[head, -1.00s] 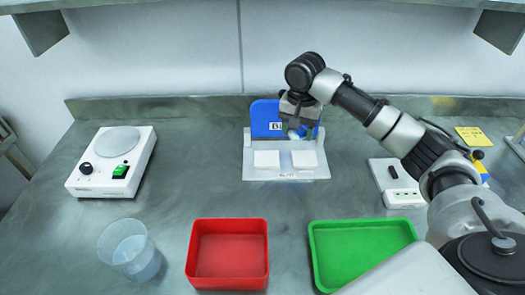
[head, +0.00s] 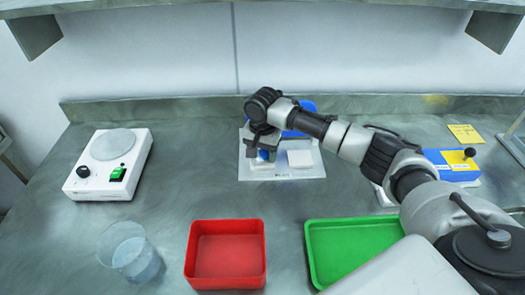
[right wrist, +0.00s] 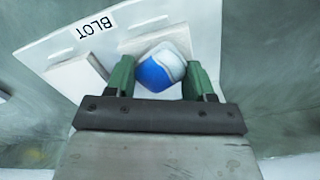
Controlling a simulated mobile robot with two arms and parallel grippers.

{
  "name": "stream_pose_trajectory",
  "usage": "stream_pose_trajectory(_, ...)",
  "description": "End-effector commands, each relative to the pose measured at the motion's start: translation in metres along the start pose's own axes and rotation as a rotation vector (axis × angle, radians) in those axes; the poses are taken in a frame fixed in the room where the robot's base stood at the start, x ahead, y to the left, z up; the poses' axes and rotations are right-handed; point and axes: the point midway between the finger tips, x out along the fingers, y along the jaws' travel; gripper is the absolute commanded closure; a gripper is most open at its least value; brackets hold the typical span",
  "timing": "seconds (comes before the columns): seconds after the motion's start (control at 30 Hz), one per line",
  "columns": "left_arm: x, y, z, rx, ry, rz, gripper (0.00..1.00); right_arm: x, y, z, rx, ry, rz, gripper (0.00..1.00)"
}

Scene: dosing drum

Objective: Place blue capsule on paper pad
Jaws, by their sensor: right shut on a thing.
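My right gripper (head: 262,156) is shut on the blue capsule (right wrist: 162,70), which shows blue with a white part between the green fingertips in the right wrist view. In the head view a bit of blue shows at the fingertips, over the left part of the white blotting board (head: 310,174). The right paper pad (head: 300,159) is bare; the left one is mostly hidden behind the gripper. Both pads show in the right wrist view, one to the left (right wrist: 75,82) and one behind the capsule (right wrist: 143,42). I cannot tell whether the capsule touches a pad. My left gripper is out of view.
A blue upright panel (head: 304,113) stands behind the board. A red bin (head: 225,279) and a green tray (head: 345,278) lie in front, with a clear beaker (head: 130,252) left of them. A white device (head: 100,185) stands at left, a blue box (head: 448,170) at right.

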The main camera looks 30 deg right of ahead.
Motion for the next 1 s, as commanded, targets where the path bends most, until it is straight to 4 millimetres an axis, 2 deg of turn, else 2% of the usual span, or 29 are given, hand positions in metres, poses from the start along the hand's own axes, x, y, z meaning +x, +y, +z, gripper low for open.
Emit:
stream_pose_trajectory(0.17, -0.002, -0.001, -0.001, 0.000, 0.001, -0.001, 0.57, 0.002, 0.000, 0.001, 0.000, -0.001, 0.000, 0.69)
stream_pose_trajectory(0.2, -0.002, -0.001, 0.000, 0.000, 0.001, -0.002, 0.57, 0.002, 0.000, 0.000, -0.001, -0.001, 0.000, 0.42)
stream_pose_trajectory(0.33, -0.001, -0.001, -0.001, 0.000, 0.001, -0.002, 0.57, 0.002, 0.000, 0.000, 0.000, 0.000, 0.000, 0.22)
stream_pose_trajectory(0.67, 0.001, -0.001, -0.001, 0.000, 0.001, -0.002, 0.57, 0.000, 0.000, -0.001, 0.000, 0.001, -0.001, 0.21)
stream_pose_trajectory(0.87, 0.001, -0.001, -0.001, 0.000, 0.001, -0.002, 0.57, -0.029, -0.001, -0.001, 0.000, 0.002, -0.004, 0.21)
stream_pose_trajectory(1.0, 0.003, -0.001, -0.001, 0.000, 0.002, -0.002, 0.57, -0.061, -0.001, 0.000, -0.001, 0.001, -0.004, 0.21)
